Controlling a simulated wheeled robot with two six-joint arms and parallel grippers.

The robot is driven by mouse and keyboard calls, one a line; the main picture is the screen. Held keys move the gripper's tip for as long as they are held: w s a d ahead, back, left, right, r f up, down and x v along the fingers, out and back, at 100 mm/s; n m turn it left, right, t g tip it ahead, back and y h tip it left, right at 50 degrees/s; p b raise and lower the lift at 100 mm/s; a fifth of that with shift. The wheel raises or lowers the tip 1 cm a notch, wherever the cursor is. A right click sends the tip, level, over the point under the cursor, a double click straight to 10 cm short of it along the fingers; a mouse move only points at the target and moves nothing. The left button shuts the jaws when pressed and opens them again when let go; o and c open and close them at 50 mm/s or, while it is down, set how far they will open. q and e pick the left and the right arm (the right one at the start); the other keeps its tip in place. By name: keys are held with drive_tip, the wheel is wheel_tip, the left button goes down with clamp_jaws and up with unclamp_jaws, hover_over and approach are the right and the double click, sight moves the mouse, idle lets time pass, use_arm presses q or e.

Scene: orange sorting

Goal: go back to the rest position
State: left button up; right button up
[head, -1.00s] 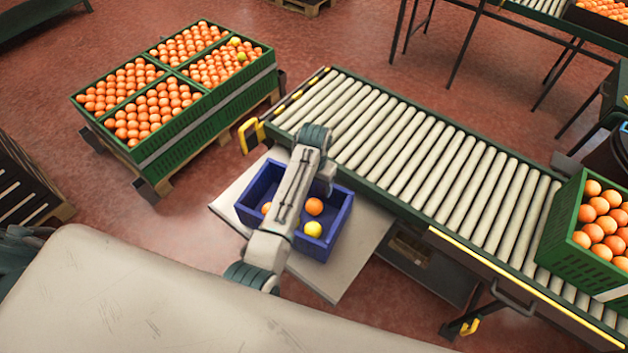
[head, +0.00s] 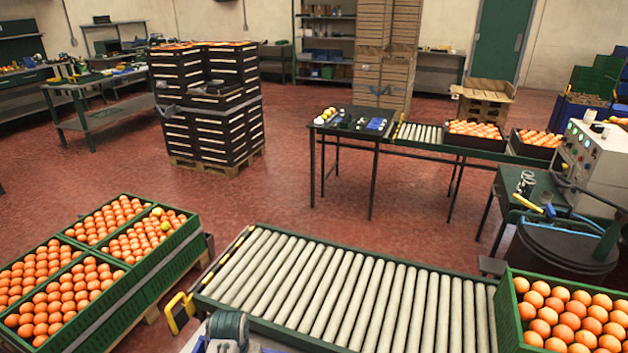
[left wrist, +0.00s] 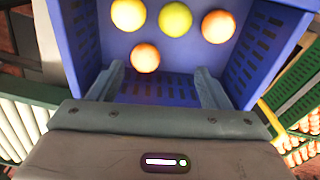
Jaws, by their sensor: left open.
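My left gripper (left wrist: 160,78) is open in the left wrist view, its two fingers spread wide with nothing gripped. Beyond the fingers is the blue crate (left wrist: 85,40). In it lie a yellow fruit (left wrist: 175,18), an orange (left wrist: 145,57), another orange (left wrist: 218,26) and a yellowish-orange fruit (left wrist: 128,14). In the head view only part of my left arm shows at the bottom edge, with a sliver of blue beside it; the gripper is out of that frame. My right gripper is in neither view.
The roller conveyor (head: 330,295) runs across the front, with a green crate of oranges (head: 565,315) at its right end. Green crates of oranges (head: 95,265) stand on a pallet at left. Stacked black crates (head: 210,110) stand farther back. Red floor between is open.

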use_arm(q)
drive_tip(key=shift+n+t, duration=0.3)
drive_tip(key=shift+t, duration=0.1)
drive_tip(key=s+a, duration=0.1)
drive_tip(key=s, duration=0.1)
drive_tip(key=s+a, duration=0.1)
drive_tip(key=s, duration=0.2)
drive_tip(key=s+a, duration=0.2)
drive_tip(key=s, duration=0.1)
drive_tip(key=shift+a+f, duration=0.1)
drive_tip(key=shift+f, duration=0.05)
drive_tip(key=s+a+r+t, duration=0.1)
drive_tip(key=s+a+r, duration=0.1)
drive_tip(key=s+r, duration=0.5)
drive_tip(key=s+a+r+t, duration=0.2)
drive_tip(key=s, duration=0.9)
wheel_tip(320, 180, down, 28)
drive_tip(key=a+g, duration=0.2)
drive_tip(key=s+a+f+g, duration=0.1)
drive_tip(key=s+f, duration=1.8)
drive_tip(key=f, duration=0.2)
drive_tip(key=shift+a+y, duration=0.3)
drive_tip(key=shift+a, duration=0.1)
